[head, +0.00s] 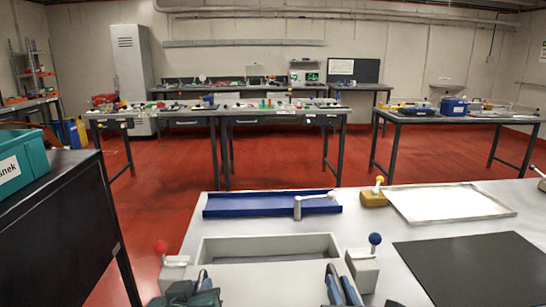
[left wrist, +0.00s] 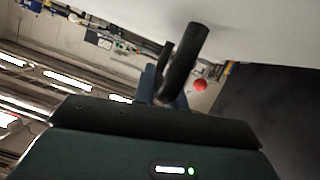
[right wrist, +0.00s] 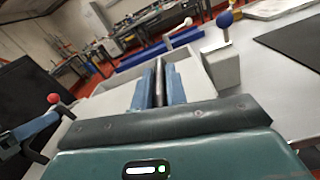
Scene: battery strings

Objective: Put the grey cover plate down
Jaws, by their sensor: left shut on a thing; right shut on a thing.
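The light grey cover plate (head: 268,286) lies between my two grippers at the bottom of the head view, over the near part of an open grey housing (head: 213,247). In the right wrist view it shows left of the fingers (right wrist: 110,103). My left gripper (head: 192,290) is shut on a black bar-like handle (left wrist: 183,65). My right gripper (head: 342,287) is shut on a thin dark part (right wrist: 159,82), apparently the plate's other handle. I cannot tell whether the plate touches the housing.
Levers with a red knob (head: 160,247) and a blue knob (head: 375,239) stand at the housing's sides. A blue tray (head: 255,205) lies behind it. A yellow-knobbed block (head: 374,197), a white-topped tray (head: 445,203) and a black mat (head: 475,268) are to the right.

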